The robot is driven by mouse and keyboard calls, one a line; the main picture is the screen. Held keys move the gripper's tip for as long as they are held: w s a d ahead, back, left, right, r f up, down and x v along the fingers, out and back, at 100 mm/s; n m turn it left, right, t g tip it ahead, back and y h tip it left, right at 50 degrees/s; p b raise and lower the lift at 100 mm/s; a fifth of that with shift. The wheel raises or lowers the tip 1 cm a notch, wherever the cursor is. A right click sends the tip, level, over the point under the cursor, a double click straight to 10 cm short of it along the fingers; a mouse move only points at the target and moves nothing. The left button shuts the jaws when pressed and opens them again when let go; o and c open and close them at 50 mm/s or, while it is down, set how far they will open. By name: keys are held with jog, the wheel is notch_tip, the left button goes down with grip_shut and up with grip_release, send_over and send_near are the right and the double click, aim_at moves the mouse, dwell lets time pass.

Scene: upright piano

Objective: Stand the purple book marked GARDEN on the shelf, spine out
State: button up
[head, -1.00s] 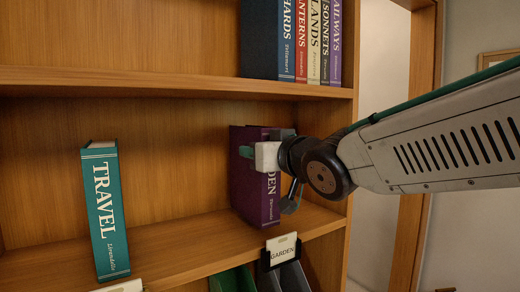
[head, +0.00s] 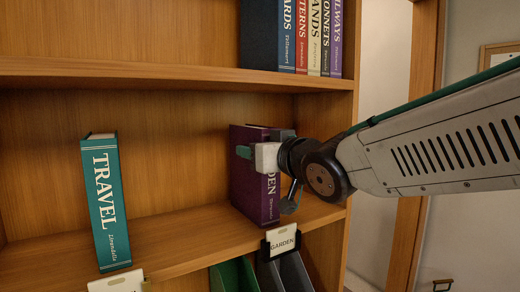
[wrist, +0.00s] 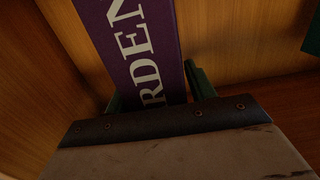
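The purple book (head: 250,180) stands upright on the middle shelf (head: 185,235), near the right side panel. Its spine faces out to the front right, with the end of its title, "DEN", showing beside my gripper. My gripper (head: 270,178) is at the spine. In the wrist view the purple spine (wrist: 145,55), reading "RDEN", lies between two green fingers (wrist: 155,88). They are close to its sides; whether they press on it is unclear.
A green TRAVEL book (head: 106,205) stands at the left of the same shelf. A GARDEN label card (head: 283,241) hangs at the shelf edge below the purple book. Several books (head: 300,35) fill the upper right shelf. The shelf between TRAVEL and the purple book is clear.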

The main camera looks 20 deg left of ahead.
jog(key=shift+o, duration=0.7)
jog(key=shift+f, duration=0.15)
jog(key=shift+d, duration=0.1)
jog(key=v, duration=0.7)
jog(key=d+f+m+g+h, duration=0.1)
jog(key=d+f+m+h, duration=0.35)
jog(key=d, duration=0.85)
jog(key=d+f+m+h, duration=0.2)
jog(key=d+f+h, duration=0.45)
jog(key=d, duration=0.65)
jog(key=s+d+f+m+g+h, duration=0.1)
jog(key=s+d+f+g, duration=0.3)
jog(key=s, duration=0.6)
jog(key=s+d+f+m+g+h, duration=0.1)
jog(key=s+d+f+m+g, duration=0.1)
jog(key=s+d+f+g, duration=0.3)
jog(key=s+d+f, duration=0.2)
jog(key=s+d, duration=0.2)
jog(key=s, duration=0.2)
jog(key=shift+s+f, duration=0.2)
